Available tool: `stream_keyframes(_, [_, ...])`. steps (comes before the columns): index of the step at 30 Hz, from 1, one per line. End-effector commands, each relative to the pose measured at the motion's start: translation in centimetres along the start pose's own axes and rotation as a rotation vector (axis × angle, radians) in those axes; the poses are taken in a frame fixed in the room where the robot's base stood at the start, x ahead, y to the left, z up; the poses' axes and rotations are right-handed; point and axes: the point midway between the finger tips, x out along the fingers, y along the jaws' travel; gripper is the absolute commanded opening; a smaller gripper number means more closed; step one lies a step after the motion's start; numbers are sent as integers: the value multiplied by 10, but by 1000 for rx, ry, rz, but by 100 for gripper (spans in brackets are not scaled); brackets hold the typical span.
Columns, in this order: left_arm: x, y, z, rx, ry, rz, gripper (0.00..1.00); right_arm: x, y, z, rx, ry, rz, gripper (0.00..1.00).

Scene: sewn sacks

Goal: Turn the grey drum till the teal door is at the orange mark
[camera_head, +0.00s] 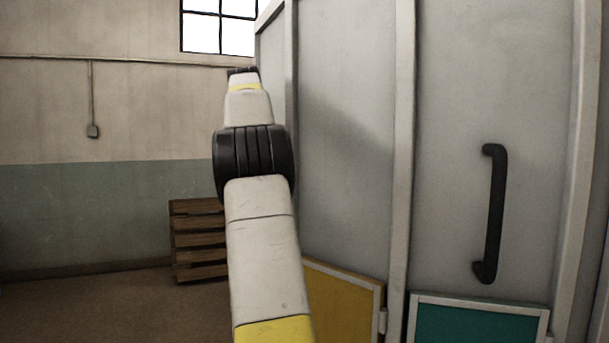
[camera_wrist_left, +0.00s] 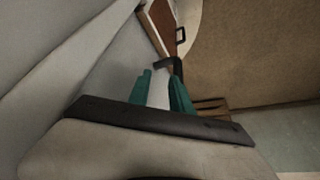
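The grey drum (camera_head: 350,100) fills the right of the head view with tall pale panels and ribs. The teal door (camera_head: 478,323) is low on the panel at the right, cut by the frame's bottom edge. A black upright handle (camera_head: 493,214) is above it. My left arm reaches up and away beside the drum. Its gripper (camera_wrist_left: 160,75) shows in the left wrist view with two teal fingers apart, a pale surface between them. A black handle (camera_wrist_left: 170,65) is just beyond the fingertips; I cannot tell whether they touch. My right gripper and the orange mark are not in view.
A yellow door (camera_head: 342,306) is low on the drum, left of the teal one. A red-brown panel (camera_wrist_left: 163,22) shows in the left wrist view. Wooden pallets (camera_head: 198,240) stand by the far wall. The floor (camera_head: 110,310) at left looks clear.

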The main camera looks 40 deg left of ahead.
Motion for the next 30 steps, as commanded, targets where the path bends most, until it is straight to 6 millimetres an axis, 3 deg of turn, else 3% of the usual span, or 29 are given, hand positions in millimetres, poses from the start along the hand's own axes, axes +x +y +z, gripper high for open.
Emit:
stream_keyframes(2, [2, -1, 0, -2, -3, -1, 41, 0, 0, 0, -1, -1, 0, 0])
stream_keyframes(13, [0, -2, 0, -2, -1, -2, 41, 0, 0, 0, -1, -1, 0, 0])
stream_keyframes(30, [-46, -2, -1, -2, 1, -3, 41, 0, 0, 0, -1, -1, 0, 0])
